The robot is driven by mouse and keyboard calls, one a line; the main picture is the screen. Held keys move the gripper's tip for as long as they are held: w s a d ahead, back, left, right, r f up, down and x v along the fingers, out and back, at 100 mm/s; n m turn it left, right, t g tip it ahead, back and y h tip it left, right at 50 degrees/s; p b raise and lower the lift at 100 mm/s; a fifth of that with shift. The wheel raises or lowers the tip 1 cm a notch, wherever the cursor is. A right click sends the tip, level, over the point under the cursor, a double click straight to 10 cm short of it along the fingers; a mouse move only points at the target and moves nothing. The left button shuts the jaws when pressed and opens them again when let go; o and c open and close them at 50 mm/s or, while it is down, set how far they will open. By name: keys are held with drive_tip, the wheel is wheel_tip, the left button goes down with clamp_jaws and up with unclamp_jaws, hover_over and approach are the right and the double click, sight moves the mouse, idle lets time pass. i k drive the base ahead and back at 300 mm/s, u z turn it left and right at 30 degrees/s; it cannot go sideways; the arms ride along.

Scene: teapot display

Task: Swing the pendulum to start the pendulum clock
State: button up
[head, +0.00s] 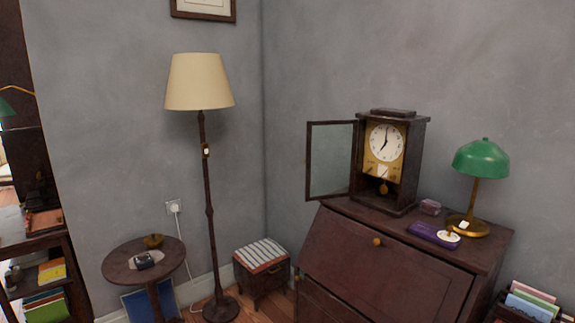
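The pendulum clock (410,160) is a dark wooden case standing upright on top of a dark wooden bureau (385,245). Its glass door (331,160) is swung wide open to the left. The white dial (386,143) sits in a gold plate, and its hands read about seven. The round gold pendulum bob (384,189) hangs below the dial inside the case, near the middle. A single still picture does not show whether it swings. My gripper is not in view.
A green desk lamp (481,158) and a purple box (434,235) are right of the clock on the bureau. A floor lamp (200,82), a round side table (120,263) and a striped-top stool (261,262) stand to the left. Little bare floor shows.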

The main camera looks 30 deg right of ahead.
sight(383, 189)
drive_tip(key=u, duration=1.55)
drive_tip(key=k, duration=0.1)
drive_tip(key=z, duration=2.9)
